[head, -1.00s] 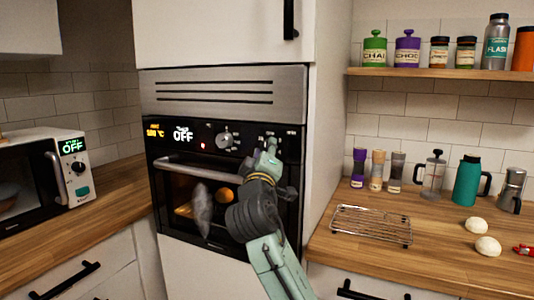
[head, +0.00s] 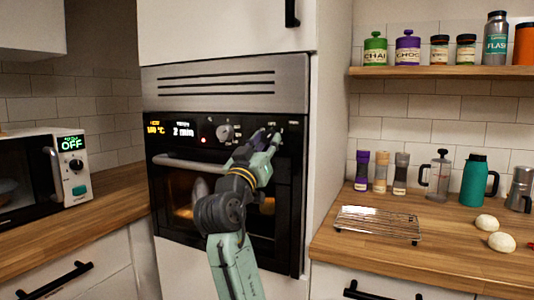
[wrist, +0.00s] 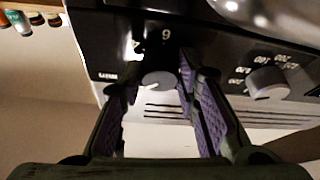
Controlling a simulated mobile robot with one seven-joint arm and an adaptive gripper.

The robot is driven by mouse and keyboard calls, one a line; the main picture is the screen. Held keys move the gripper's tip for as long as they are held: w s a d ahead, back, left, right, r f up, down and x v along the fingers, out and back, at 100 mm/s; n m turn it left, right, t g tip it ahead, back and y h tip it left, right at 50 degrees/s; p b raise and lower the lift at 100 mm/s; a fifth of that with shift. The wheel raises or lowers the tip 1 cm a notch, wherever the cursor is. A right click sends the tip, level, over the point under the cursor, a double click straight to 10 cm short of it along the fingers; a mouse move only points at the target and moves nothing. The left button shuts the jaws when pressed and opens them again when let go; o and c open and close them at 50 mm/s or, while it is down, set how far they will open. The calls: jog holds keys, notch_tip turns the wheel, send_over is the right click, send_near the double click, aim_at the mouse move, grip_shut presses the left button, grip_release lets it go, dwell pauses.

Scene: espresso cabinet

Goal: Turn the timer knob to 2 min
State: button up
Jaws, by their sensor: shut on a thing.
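The timer knob (wrist: 158,81) is a round grey knob on the oven's black control panel. In the wrist view it sits between my gripper's two purple-padded fingers (wrist: 160,88), which are shut on it. In the head view my gripper (head: 267,137) is at the right end of the panel and largely hides this knob.
The oven door handle (head: 190,163) runs below the panel, close to my arm. A microwave (head: 70,175) stands on the left counter. A wire rack (head: 378,224), dough balls and several bottles stand on the right counter (head: 420,260).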

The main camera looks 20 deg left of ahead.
jog(key=shift+a+f+m+h+b, duration=0.15)
jog(key=shift+m+h+b, duration=0.7)
jog(key=shift+m, duration=1.15)
jog(key=o, duration=1.2)
jog(key=shift+h, duration=0.35)
jog(key=shift+c, duration=0.2)
jog(key=v, duration=1.2)
